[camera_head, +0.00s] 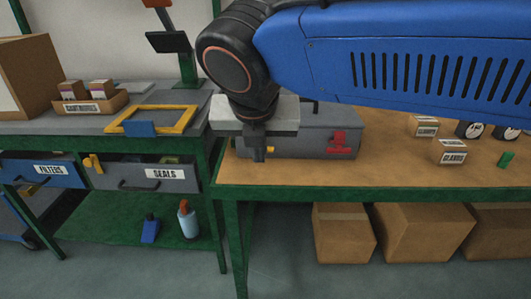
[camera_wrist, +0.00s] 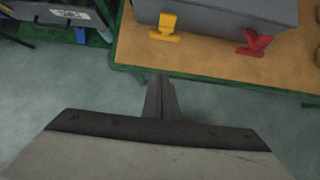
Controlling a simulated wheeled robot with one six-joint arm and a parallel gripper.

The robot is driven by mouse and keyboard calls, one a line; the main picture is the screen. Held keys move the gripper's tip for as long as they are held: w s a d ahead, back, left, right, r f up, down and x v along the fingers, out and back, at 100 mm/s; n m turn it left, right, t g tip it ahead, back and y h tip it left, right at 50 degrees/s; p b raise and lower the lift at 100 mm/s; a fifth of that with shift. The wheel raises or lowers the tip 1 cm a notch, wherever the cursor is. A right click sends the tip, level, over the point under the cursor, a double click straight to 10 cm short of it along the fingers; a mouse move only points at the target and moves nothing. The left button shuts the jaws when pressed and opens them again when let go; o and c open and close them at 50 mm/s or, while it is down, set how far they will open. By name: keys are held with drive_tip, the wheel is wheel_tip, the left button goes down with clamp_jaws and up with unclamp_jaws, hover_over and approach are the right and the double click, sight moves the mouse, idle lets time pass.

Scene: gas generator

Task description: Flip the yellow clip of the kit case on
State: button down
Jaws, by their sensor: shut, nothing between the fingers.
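The grey kit case (camera_head: 307,138) stands on the wooden bench top, partly behind my gripper in the head view. Its yellow clip (camera_wrist: 166,27) is on the left of the case's front in the wrist view. The red clip (camera_wrist: 254,42) is on the right of the front and also shows in the head view (camera_head: 340,142). My gripper (camera_head: 259,155) points down in front of the yellow clip, shut and empty. In the wrist view its fingers (camera_wrist: 160,85) are apart from the clip.
Boxes labelled GLANDS (camera_head: 453,152) and another small box (camera_head: 424,127) stand right on the bench. A yellow frame (camera_head: 155,119) lies on the left bench, above open drawers labelled FILTERS (camera_head: 42,171) and SEALS (camera_head: 150,174). Cardboard boxes (camera_head: 343,233) sit underneath.

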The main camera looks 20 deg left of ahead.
drive_tip(key=x, duration=1)
drive_tip(key=shift+w+f, duration=0.1)
drive_tip(key=shift+f, duration=0.05)
drive_tip(key=shift+w+a+r, duration=0.15)
drive_tip(key=shift+w+r, duration=0.5)
drive_tip(key=shift+r, duration=0.35)
drive_tip(key=shift+w+a+r, duration=0.15)
drive_tip(key=shift+w+r, duration=0.4)
drive_tip(key=shift+r, duration=0.1)
drive_tip(key=shift+r, duration=0.15)
drive_tip(key=shift+r+g, duration=0.1)
drive_tip(key=shift+g, duration=0.3)
